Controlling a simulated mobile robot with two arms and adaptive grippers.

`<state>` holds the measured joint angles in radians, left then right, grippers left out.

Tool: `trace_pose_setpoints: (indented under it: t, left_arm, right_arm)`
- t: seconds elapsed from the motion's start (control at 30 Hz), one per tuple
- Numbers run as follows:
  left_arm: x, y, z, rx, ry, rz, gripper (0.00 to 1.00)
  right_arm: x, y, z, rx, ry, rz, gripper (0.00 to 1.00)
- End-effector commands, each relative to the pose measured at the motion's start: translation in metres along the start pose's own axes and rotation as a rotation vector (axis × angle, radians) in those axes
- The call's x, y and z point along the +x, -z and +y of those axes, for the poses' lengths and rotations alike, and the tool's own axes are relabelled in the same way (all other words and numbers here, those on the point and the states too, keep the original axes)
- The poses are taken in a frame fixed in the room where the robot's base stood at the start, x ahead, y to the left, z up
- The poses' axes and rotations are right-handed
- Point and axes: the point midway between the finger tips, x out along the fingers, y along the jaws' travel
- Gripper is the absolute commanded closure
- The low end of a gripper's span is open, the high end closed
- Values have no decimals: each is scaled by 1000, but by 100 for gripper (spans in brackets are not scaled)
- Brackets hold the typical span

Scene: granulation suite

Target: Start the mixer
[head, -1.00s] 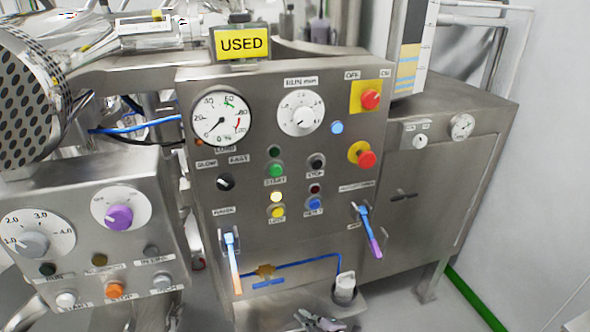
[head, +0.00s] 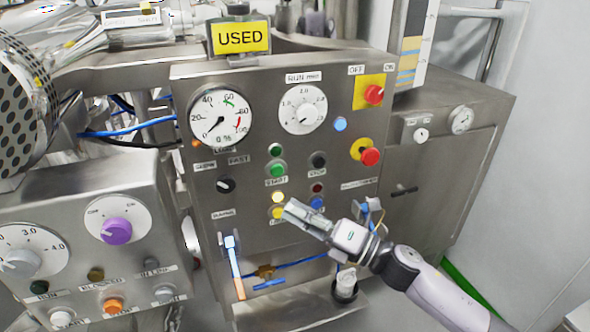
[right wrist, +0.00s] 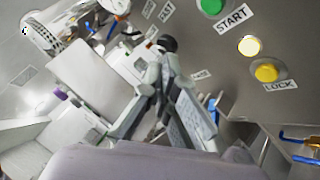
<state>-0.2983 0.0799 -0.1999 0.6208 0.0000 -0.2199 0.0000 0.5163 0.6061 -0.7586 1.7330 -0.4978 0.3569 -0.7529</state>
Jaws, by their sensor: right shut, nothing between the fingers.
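The steel mixer panel (head: 220,262) fills the middle of the head view. Its green START button (head: 278,170) shows there and at the top of the right wrist view (right wrist: 211,5). Below it are a lit yellow lamp (head: 277,197) and the yellow LOCK button (head: 276,212). My right gripper (head: 290,209) is shut and empty in front of the panel, its tips beside the LOCK button in the head view. I cannot tell whether it touches the panel. It also shows in the right wrist view (right wrist: 166,48). My left gripper is not in view.
Red emergency-style knobs (head: 370,156) stick out at the panel's right. A blue-handled lever (head: 233,265) and blue tubing are low on the panel. A smaller control box (head: 150,210) with a purple knob (head: 117,230) stands at the left. A yellow USED sign (head: 241,38) is on top.

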Motion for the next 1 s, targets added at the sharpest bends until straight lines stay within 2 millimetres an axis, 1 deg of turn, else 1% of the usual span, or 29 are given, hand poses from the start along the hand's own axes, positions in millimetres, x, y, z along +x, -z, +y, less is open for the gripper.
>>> trace_pose_setpoints:
  t: [0.03, 0.13, 0.43, 0.57, 0.77, 1.0]
  left_arm:
    - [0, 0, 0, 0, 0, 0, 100]
    - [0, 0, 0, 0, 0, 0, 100]
    - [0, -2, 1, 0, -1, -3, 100]
    - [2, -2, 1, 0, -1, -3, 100]
    - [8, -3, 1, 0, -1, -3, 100]
    - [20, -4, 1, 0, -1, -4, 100]
  right_arm:
    - [1, 2, 5, -17, -8, 11, 100]
    - [2, 3, 9, -30, -16, 19, 100]
    - [2, 2, 8, -28, -15, 18, 100]
    - [6, -1, 4, -28, -14, 16, 100]
    - [24, -13, -7, -28, -15, 16, 100]
    - [47, -30, -25, -28, -14, 16, 100]
